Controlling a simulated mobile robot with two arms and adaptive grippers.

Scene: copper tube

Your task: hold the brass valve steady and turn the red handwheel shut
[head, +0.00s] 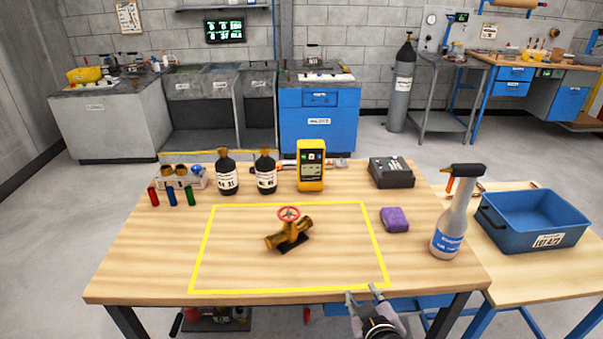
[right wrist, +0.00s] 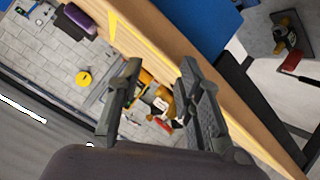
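The brass valve (head: 289,241) sits on a small dark base on the wooden table, inside the yellow taped rectangle. Its red handwheel (head: 288,213) is on top. My right gripper (head: 362,292) is at the table's front edge, to the right of and nearer than the valve, well apart from it. Its two fingers are spread and nothing is between them; they also show open in the right wrist view (right wrist: 160,66). In that view, gold and red shapes show beyond the fingers, but I cannot tell what they are. My left gripper is not in view.
A purple block (head: 395,219) and a spray bottle (head: 456,215) stand right of the tape. A yellow meter (head: 311,166), two dark bottles (head: 227,172) and a black box (head: 391,172) line the back. A blue bin (head: 536,222) is on the right side table. The taped area around the valve is clear.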

